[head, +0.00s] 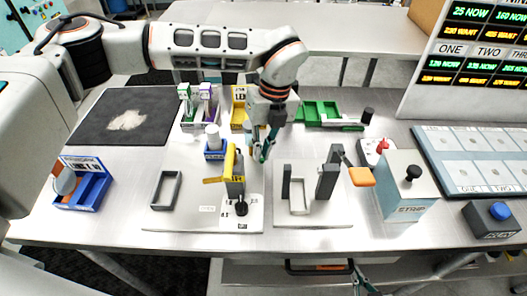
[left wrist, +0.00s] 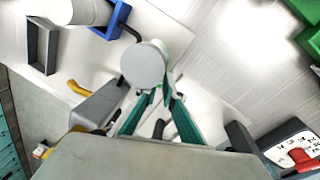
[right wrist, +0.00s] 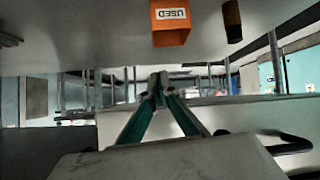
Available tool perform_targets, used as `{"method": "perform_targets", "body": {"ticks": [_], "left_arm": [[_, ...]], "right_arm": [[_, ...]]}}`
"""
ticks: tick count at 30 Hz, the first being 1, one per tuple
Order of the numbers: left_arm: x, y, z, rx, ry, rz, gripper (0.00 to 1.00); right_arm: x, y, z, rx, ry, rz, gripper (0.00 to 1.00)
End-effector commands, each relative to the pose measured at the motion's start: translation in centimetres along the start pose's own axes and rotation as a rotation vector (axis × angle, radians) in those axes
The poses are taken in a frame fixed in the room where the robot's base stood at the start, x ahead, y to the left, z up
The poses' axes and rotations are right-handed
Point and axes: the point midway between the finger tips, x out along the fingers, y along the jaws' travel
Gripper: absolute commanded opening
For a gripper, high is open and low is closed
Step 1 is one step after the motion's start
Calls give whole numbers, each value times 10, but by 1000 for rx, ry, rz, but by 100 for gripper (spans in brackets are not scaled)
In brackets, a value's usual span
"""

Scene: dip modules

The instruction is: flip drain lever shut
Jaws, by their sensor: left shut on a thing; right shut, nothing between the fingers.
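A yellow-handled lever (head: 217,180) stands on a dark upright post on a white plate; an orange paddle lever (head: 361,177) sits by the two-post fixture. I cannot tell which is the drain lever. The yellow handle also shows in the left wrist view (left wrist: 78,88). My left gripper (head: 264,152) is above the table between these fixtures, apart from both levers. In the left wrist view its fingers (left wrist: 160,100) are shut on a white, round-ended thing (left wrist: 143,64), mostly hidden in the head view. My right gripper (right wrist: 160,88) is shut and empty, below the table's front edge.
A two-post fixture (head: 288,183) stands just right of the yellow lever. A blue holder with a white cylinder (head: 213,137) is behind it. A grey frame (head: 166,190) lies left, and a STRIP box (head: 406,190) stands right. An orange USED bin (right wrist: 170,28) shows in the right wrist view.

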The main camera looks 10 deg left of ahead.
Motion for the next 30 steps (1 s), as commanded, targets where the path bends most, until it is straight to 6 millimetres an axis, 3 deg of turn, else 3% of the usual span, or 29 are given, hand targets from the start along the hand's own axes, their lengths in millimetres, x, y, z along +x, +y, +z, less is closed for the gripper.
{"method": "perform_targets", "body": {"ticks": [8,9,10,22,26,30], "left_arm": [[0,0,0,9,-1,0,0],[0,0,0,8,-1,0,18],[0,0,0,8,-1,0,25],[-4,0,0,6,-1,0,25],[-18,0,0,7,-2,-2,25],[-46,0,1,5,-4,-3,25]], "right_arm": [[-1,2,-8,-3,13,1,0],[-1,2,-7,-4,13,2,0],[-1,3,-7,-5,13,2,0],[0,6,0,-11,-1,5,0],[0,5,-1,-9,1,5,0],[0,5,-2,-7,3,4,0]]}}
